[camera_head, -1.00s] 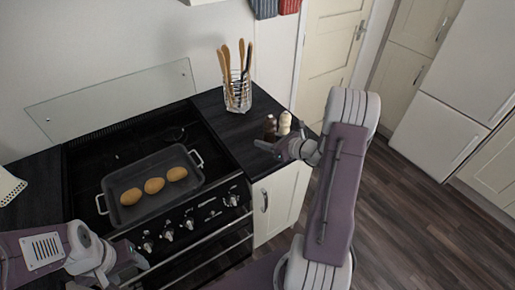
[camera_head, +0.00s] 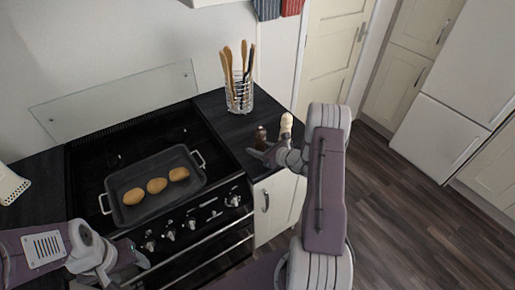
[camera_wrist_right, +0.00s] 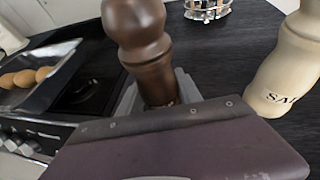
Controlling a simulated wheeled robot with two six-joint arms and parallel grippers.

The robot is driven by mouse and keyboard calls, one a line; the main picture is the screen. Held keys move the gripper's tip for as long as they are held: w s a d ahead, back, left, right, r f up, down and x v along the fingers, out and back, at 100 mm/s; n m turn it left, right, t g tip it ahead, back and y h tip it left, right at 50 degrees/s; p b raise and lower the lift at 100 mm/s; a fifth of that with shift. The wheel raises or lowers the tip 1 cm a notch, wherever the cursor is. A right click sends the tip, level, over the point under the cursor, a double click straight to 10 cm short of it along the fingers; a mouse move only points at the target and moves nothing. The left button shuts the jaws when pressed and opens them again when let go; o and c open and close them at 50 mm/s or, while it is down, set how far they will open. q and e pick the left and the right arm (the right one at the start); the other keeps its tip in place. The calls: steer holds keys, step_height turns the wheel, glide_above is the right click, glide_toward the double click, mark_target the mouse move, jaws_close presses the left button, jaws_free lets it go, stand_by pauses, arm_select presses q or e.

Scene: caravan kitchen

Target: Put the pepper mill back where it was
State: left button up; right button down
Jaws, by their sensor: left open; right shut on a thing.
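The dark brown pepper mill (camera_head: 261,136) is held upright by my right gripper (camera_head: 264,155), over the black worktop right of the stove. In the right wrist view the pepper mill (camera_wrist_right: 146,45) stands between the closed fingers (camera_wrist_right: 158,95), which grip its lower part. I cannot tell whether its base touches the worktop. The cream salt mill (camera_head: 286,123) stands just right of it, apart; it also shows in the wrist view (camera_wrist_right: 290,65), with lettering on its lower side. My left gripper (camera_head: 138,262) is open and empty in front of the oven.
A glass holder with wooden utensils (camera_head: 239,96) stands on the worktop (camera_head: 215,106) behind the mills. A roasting tin (camera_head: 150,209) with three potatoes sits on the stove. The worktop between holder and stove is clear.

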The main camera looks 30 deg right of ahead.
steer(key=c, duration=0.8)
jaws_free()
steer(key=shift+f, duration=0.15)
